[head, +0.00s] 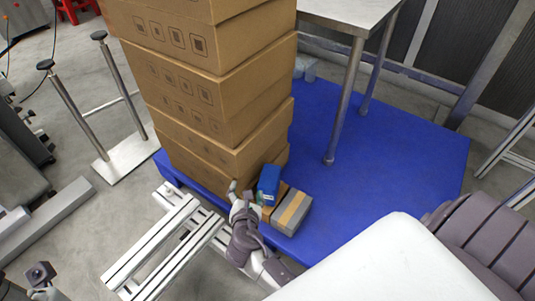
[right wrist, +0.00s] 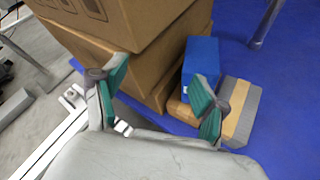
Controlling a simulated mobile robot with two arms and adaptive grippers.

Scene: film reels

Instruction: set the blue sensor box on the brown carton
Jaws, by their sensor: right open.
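The blue sensor box (head: 269,179) stands at the foot of the tall carton stack and appears to rest on a small brown carton (head: 282,188). In the right wrist view the blue box (right wrist: 201,60) is upright, with the brown carton (right wrist: 180,110) showing beneath it. My right gripper (head: 247,194) is open and empty, just in front and left of the blue box. In the right wrist view its green-padded fingers (right wrist: 160,85) are spread; the right finger overlaps the box's lower part, and contact is unclear. What may be my left gripper (head: 40,274) shows at the lower left edge.
A grey box with a tan stripe (head: 291,212) lies right beside the brown carton. Tall stacked cartons (head: 220,105) rise behind. The blue platform (head: 390,150) is clear to the right, apart from metal table legs (head: 345,100). A metal frame (head: 165,245) lies front left.

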